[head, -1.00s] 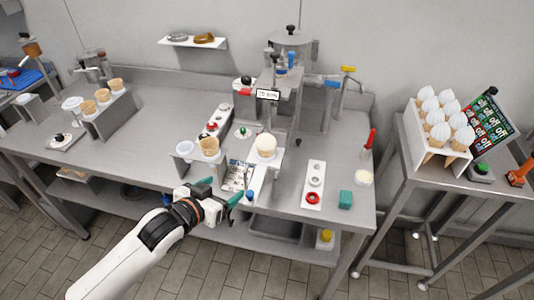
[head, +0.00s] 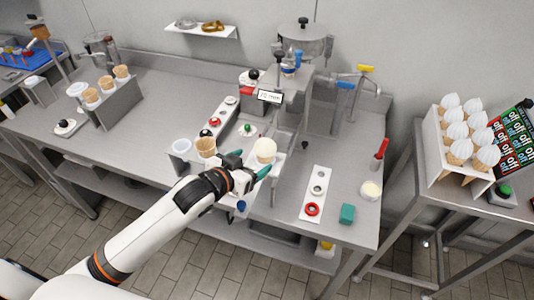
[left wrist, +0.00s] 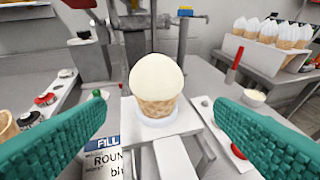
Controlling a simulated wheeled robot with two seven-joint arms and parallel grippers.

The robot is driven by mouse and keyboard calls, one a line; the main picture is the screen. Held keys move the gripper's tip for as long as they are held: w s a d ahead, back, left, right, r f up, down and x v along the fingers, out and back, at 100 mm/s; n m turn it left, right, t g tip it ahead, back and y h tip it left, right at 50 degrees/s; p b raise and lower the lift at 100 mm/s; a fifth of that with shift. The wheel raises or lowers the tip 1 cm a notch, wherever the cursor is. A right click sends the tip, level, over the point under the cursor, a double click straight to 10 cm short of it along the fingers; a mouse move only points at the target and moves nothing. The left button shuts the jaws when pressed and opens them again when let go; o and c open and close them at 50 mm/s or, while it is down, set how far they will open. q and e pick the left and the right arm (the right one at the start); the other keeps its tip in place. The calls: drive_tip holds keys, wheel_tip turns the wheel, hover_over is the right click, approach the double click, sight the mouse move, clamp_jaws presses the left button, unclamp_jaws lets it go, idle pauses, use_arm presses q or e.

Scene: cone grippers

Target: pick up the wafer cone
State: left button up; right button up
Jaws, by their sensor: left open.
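A wafer cone (head: 264,151) topped with a pale cream ball stands upright in a white holder on the steel counter. In the left wrist view the cone (left wrist: 157,106) is straight ahead, centred between the teal fingers. My left gripper (head: 248,166) is open and empty, just in front of the cone, and contact is not visible. An empty wafer cone (head: 206,147) stands to its left, and its edge shows at the left of the wrist view (left wrist: 7,125). My right gripper is not in view.
Several empty cones stand in a steel rack (head: 119,112) at the left. A dispensing machine (head: 303,60) stands behind the cone. A white plate with red ring (head: 317,180) and a green block (head: 347,213) lie right. White-topped cones (head: 458,133) fill a rack on the side table.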

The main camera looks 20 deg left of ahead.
sight(261, 154)
use_arm(q)
drive_tip(key=shift+x, duration=1.1)
drive_tip(key=shift+w+d+f, duration=0.1)
drive_tip(key=shift+w+f, duration=0.05)
drive_tip(key=shift+w, duration=0.2)
drive_tip(key=p+x, duration=0.1)
drive_tip(key=x, duration=0.1)
drive_tip(key=p+x, duration=0.1)
drive_tip(key=x, duration=0.1)
drive_tip(key=shift+w, duration=0.4)
drive_tip(key=shift+w+f, duration=0.2)
drive_tip(key=shift+w, duration=0.1)
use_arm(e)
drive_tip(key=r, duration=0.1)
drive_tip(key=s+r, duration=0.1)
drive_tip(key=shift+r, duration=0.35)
use_arm(q)
drive_tip(key=shift+s, duration=0.1)
drive_tip(key=shift+c, duration=0.4)
drive_tip(key=c, duration=0.7)
drive_tip(key=shift+o, duration=0.2)
